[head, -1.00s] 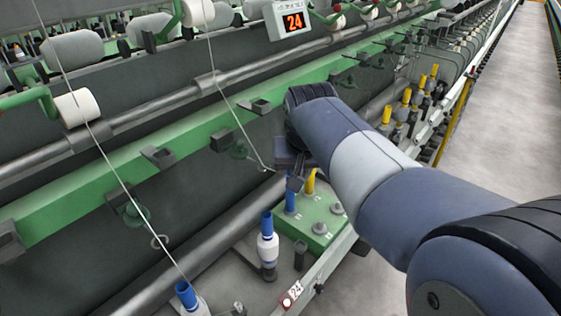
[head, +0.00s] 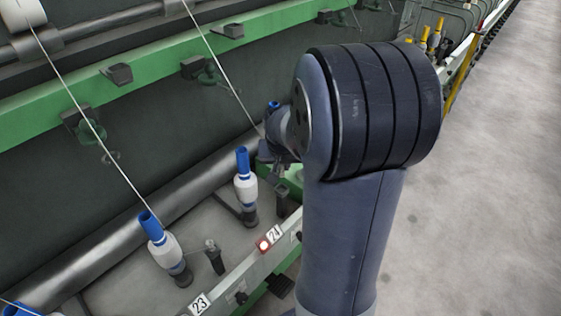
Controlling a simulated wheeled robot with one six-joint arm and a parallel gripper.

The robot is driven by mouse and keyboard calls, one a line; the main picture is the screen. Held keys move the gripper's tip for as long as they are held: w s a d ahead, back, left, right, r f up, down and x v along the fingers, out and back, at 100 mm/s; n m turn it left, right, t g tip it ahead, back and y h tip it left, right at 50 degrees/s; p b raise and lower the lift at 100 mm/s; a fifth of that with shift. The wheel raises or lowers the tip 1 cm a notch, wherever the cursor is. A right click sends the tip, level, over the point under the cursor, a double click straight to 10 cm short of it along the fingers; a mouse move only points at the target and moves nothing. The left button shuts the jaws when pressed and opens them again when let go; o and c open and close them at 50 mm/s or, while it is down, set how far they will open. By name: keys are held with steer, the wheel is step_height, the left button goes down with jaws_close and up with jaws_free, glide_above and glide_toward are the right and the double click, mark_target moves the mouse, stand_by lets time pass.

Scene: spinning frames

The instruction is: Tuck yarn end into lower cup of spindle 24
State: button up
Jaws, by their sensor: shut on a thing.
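Spindle 24 stands behind the red-lit 24 label (head: 274,236), with a blue-topped white bobbin (head: 245,188) upright on it. Its dark lower cup (head: 250,216) shows at the bobbin's foot. A white yarn (head: 222,70) runs down from the upper left to my gripper (head: 268,150). My gripper is shut on the yarn end, just right of and behind the bobbin's top. My arm hides much of the gripper, and the yarn end itself is too small to make out.
Spindle 23's bobbin (head: 160,243), with its own yarn (head: 92,122), stands to the left. A green box (head: 291,180) lies partly behind my arm. A blue tube top (head: 273,106) shows just above my gripper. The green rail (head: 150,82) crosses behind. The aisle floor (head: 480,200) at right is clear.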

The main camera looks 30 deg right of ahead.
steer(key=shift+f+b, duration=2.4)
steer(key=shift+f, duration=0.8)
steer(key=o, duration=0.8)
steer(key=shift+c, duration=0.2)
steer(key=p+v, duration=0.1)
steer(key=v, duration=1)
steer(key=shift+p, duration=0.4)
